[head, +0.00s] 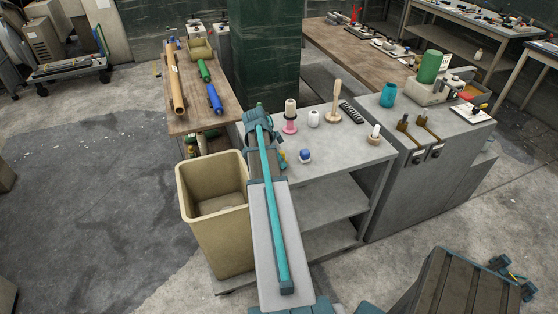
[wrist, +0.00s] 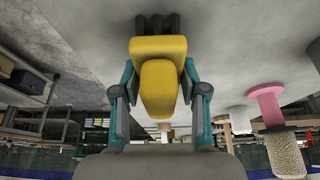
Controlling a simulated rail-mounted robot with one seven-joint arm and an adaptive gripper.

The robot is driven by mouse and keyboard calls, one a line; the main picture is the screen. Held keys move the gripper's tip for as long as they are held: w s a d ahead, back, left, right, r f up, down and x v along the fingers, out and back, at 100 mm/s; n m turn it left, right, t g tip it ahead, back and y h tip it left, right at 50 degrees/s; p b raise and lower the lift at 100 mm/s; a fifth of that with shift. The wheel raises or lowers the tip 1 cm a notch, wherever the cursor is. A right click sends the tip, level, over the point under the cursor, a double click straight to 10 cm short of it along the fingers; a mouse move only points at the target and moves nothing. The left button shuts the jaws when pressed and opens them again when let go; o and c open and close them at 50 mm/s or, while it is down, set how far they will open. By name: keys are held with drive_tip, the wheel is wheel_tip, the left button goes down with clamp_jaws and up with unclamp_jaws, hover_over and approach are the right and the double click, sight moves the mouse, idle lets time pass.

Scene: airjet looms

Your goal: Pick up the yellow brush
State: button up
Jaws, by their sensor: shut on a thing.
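The yellow brush (wrist: 158,48) is in the middle of the wrist view, with dark bristles at its far end. My gripper (wrist: 158,84) is shut on it, one finger on each side of the yellow body. In the head view a small yellow part of the brush (head: 283,158) shows beside my arm at the left end of the grey table; the arm hides most of it and the fingers. I cannot tell whether the bristles touch the table.
On the grey table (head: 345,160) stand a pink-based spool (head: 290,125), a white cone (head: 314,118), a blue-and-white item (head: 305,156) and a wooden-handled piece (head: 335,105), right of my gripper. A beige bin (head: 220,235) stands left. A green pillar (head: 265,60) rises behind.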

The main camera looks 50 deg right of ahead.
drive_tip(key=shift+r+b, duration=0.45)
drive_tip(key=shift+r, duration=0.25)
drive_tip(key=w+a+r+b, duration=0.1)
drive_tip(key=a+r+b, duration=0.3)
drive_tip(key=a+r, duration=0.7)
drive_tip(key=a, duration=0.3)
drive_tip(key=shift+w+r+b, duration=0.15)
drive_tip(key=shift+r+b, duration=0.1)
drive_tip(key=shift+b, duration=0.1)
